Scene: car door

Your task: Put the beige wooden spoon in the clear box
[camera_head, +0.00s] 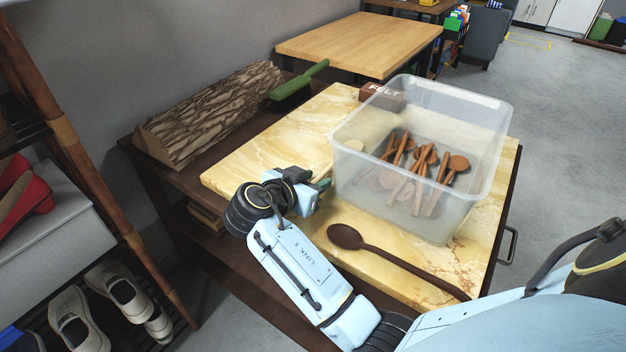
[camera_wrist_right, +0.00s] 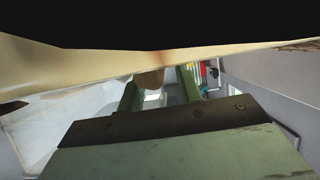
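The clear box (camera_head: 475,180) stands on the marble-look board, with several reddish-brown wooden spoons (camera_head: 437,200) inside. A pale beige round shape (camera_head: 307,149), seemingly the head of the beige wooden spoon, lies on the board left of the box. Its handle is hidden or blends with the board. My right gripper (camera_head: 322,184) is low over the board, just left of the box and in front of that shape. In the right wrist view its green fingers (camera_wrist_right: 158,92) stand apart, with a tan rounded thing (camera_wrist_right: 150,78) between or beyond them. My left gripper is out of view.
A dark brown spoon (camera_head: 390,255) lies on the board in front of the box. A log (camera_head: 208,115), a green-handled brush-like tool (camera_head: 298,82) and a small brown box (camera_head: 382,95) are behind. A shoe rack (camera_head: 55,235) stands at the left.

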